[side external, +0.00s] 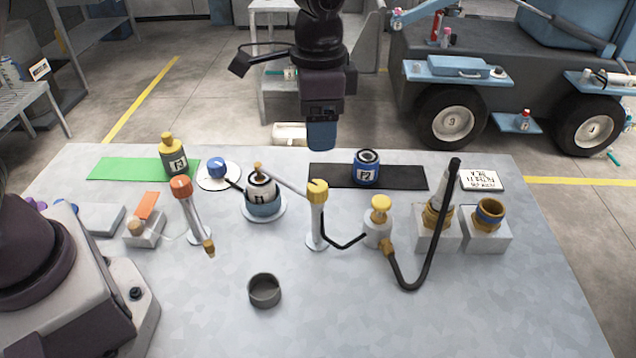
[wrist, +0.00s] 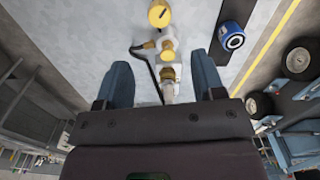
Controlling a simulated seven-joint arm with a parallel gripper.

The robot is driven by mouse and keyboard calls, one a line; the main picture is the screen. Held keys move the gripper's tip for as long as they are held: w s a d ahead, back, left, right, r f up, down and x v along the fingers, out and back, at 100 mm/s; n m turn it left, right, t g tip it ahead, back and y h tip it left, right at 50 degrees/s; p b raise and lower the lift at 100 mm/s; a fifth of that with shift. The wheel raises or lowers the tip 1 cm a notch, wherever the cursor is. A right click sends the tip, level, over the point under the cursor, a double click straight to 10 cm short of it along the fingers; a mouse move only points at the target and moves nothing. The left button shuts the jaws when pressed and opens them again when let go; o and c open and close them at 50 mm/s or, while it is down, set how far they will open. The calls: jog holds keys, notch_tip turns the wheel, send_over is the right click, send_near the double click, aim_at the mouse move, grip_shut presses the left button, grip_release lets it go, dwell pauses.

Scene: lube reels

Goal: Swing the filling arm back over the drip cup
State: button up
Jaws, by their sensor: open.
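The filling arm (side external: 290,182) is a thin grey tube on an upright post with a yellow cap (side external: 317,189). It reaches left, and its brass tip (side external: 258,168) is at the top of the white and blue container marked 1 (side external: 262,190). The drip cup (side external: 265,291) is a short dark open cup on the bare front of the table, away from the arm's tip. My gripper (side external: 321,148) hangs above the back of the table, right of the arm's tip and clear of it. In the wrist view its blue fingers (wrist: 162,85) are apart with nothing held.
An orange-capped post with a hanging tube (side external: 185,200) stands left. Right are a yellow-knobbed valve (side external: 379,225), a black hose (side external: 410,285) and brass fittings on grey blocks (side external: 486,240). A blue container (side external: 366,168) sits on a black mat (side external: 325,175). The front right is clear.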

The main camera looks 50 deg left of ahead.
aim_at(318, 185)
notch_tip(318, 185, down, 12)
jog(key=shift+f, duration=0.1)
dwell(0.4)
grip_shut()
